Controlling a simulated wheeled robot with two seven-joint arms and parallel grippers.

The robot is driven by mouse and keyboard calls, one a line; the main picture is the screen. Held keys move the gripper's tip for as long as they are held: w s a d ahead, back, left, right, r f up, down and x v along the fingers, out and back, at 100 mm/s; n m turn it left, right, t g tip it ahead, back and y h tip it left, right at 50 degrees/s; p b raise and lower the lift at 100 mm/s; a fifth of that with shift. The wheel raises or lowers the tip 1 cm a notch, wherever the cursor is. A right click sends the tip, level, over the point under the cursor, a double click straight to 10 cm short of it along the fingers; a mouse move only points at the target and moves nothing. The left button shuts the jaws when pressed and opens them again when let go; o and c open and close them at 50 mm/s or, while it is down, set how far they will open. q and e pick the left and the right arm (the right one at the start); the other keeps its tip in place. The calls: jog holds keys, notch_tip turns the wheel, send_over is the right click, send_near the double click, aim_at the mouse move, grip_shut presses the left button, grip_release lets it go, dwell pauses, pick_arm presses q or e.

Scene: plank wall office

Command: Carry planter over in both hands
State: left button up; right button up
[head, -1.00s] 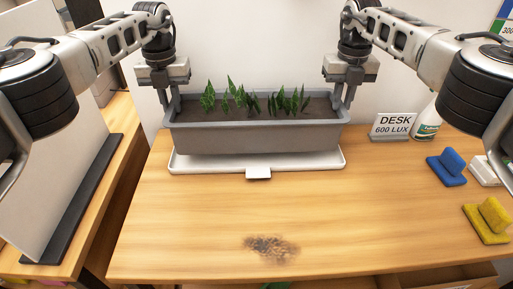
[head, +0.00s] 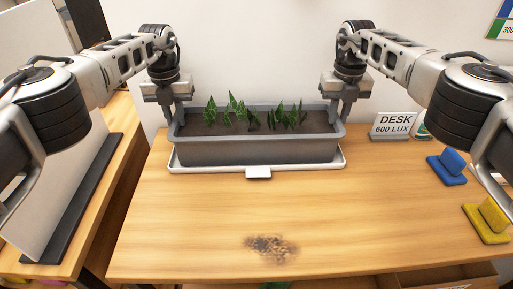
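The planter (head: 258,151) is a long grey trough with dark soil and several green plants (head: 238,112). It sits level in or just over a shallow white tray (head: 212,170) on the wooden desk; the contact at its underside is hidden. My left gripper (head: 176,112) is at the planter's left end, its fingers closed at the end rim. My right gripper (head: 339,112) is closed on the right end rim in the same way. The fingertips are partly hidden by the rim.
A sign reading "DESK 600 LUX" (head: 393,124) stands right of the planter. A blue holder (head: 447,168) and a yellow holder (head: 488,220) are at the right edge. A dark dirt patch (head: 270,247) marks the otherwise clear front of the desk (head: 180,225).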

pick_arm(q)
jog(key=o, duration=0.4)
jog(key=shift+d, duration=0.6)
jog(key=shift+c, duration=0.2)
pick_arm(e)
jog(key=o, duration=0.4)
jog(key=shift+a+r, duration=0.1)
jog(key=shift+a, duration=0.5)
jog(key=shift+c, duration=0.2)
pick_arm(q)
jog(key=shift+s+a+r, duration=0.1)
jog(key=shift+a, duration=0.1)
pick_arm(e)
jog(key=shift+s+d, duration=0.1)
jog(key=shift+d, duration=0.05)
pick_arm(q)
jog(key=shift+a, duration=0.1)
pick_arm(e)
jog(key=shift+d, duration=0.15)
jog(key=shift+r, duration=0.1)
pick_arm(q)
notch_tip(320, 180, up, 12)
pick_arm(e)
notch_tip(320, 180, up, 12)
pick_arm(q)
jog(key=shift+s, duration=0.1)
pick_arm(e)
jog(key=shift+s, duration=0.1)
